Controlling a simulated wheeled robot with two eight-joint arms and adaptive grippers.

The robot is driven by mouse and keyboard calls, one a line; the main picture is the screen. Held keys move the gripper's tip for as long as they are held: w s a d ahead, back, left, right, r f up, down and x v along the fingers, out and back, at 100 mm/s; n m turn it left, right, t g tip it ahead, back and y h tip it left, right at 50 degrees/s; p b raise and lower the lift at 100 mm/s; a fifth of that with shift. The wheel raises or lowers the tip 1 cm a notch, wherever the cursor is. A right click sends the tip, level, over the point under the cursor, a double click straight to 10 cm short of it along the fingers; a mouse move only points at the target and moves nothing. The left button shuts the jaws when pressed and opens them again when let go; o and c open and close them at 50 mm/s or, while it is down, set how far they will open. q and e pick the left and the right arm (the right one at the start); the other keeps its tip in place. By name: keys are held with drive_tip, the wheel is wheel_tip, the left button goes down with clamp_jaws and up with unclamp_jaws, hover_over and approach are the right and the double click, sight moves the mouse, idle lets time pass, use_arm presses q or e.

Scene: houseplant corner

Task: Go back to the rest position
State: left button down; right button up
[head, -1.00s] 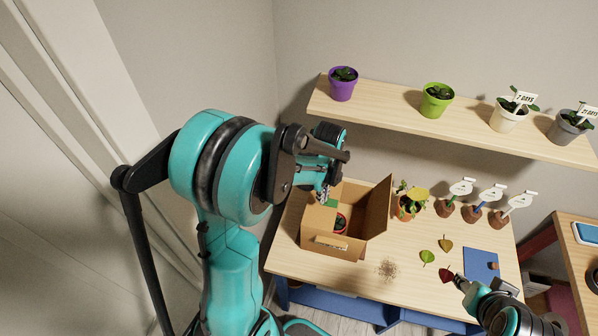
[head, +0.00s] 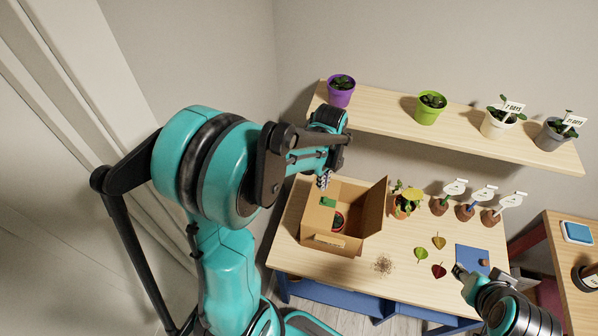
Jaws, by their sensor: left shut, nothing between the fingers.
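My left arm rises on the left of the head view. Its gripper (head: 323,181) is shut and empty, above the back left part of an open cardboard box (head: 332,241). Part of the gripper is hidden by my own arm. Inside the box are a small reddish pot with a plant (head: 338,221) and a green piece (head: 328,202). My right gripper (head: 459,270) is at the front right of the table, by the left edge of a blue mat (head: 467,259). Its fingers are too small to tell whether they are open or shut.
The wooden table (head: 345,277) also holds a potted plant (head: 406,203), several pots with white tags (head: 466,211), loose leaves (head: 438,241) and spilled soil (head: 383,265). A shelf (head: 386,116) with several potted plants runs behind. A second table (head: 560,228) stands at the right.

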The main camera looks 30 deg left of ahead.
idle(0.5)
use_arm(q)
drive_tip(key=s+d+f+n+t+b, duration=0.2)
drive_tip(key=s+f+n+b, duration=0.3)
drive_tip(key=n+b, duration=0.5)
drive_tip(key=s+d+f+n+t+b, duration=0.3)
drive_tip(key=s+f+n+t+b, duration=0.2)
drive_tip(key=n+b, duration=0.5)
drive_tip(key=shift+s+d+b, duration=0.25)
drive_tip(key=shift+d+b, duration=0.1)
drive_tip(key=shift+b, duration=0.3)
